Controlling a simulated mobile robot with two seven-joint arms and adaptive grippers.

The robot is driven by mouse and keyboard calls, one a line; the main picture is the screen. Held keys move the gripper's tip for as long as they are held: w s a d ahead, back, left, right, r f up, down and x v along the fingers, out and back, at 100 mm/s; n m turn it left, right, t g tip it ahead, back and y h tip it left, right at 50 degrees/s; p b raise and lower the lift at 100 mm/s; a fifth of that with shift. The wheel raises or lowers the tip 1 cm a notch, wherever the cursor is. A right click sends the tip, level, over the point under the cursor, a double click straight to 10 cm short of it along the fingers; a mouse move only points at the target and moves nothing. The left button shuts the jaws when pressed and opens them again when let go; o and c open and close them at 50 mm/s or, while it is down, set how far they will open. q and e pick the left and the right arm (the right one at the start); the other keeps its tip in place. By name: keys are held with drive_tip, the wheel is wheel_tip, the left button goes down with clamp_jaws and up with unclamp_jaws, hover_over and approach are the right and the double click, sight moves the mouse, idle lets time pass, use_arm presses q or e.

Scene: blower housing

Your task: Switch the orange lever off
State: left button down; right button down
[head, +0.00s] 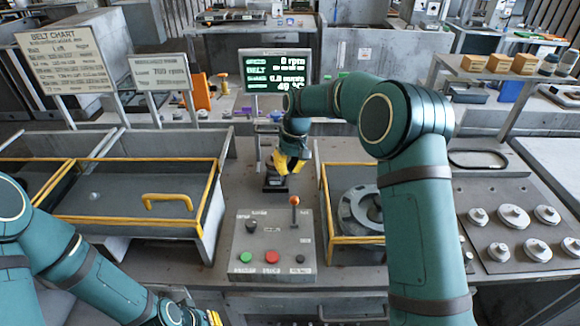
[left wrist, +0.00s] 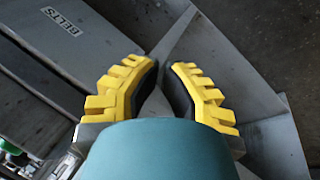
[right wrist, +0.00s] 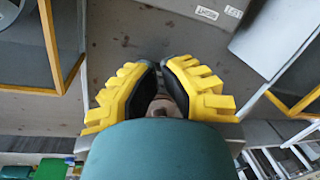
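The orange lever (head: 294,201) stands on the right part of a grey control box (head: 273,222) in the head view. Its orange knob is up on a thin stem, which looks near upright. A green button (head: 246,257) and a red button (head: 271,256) are on the box front. My right gripper (head: 289,164) is behind and above the lever, apart from it. In the right wrist view its fingertips (right wrist: 160,66) are nearly together; a small brownish shape shows between the fingers. My left gripper (left wrist: 161,66) has its fingertips nearly together, low and left of the box.
A yellow-edged bin (head: 213,190) with a yellow handle (head: 167,201) lies left of the box. A yellow-framed bay with a grey ring (head: 358,208) lies right of it, partly behind my right arm. A display (head: 275,71) stands behind. A dark fixture (head: 275,183) is below my right gripper.

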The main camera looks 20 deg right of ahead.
sight(294, 212)
drive_tip(key=s+f, duration=0.3)
drive_tip(key=f, duration=0.2)
drive_tip(key=shift+s, duration=0.4)
drive_tip(key=shift+a+f, duration=0.1)
drive_tip(key=shift+s+r+t+b, duration=0.25)
drive_tip(key=shift+t+b, duration=0.15)
drive_tip(key=shift+b, duration=0.25)
drive_tip(key=shift+a, duration=0.1)
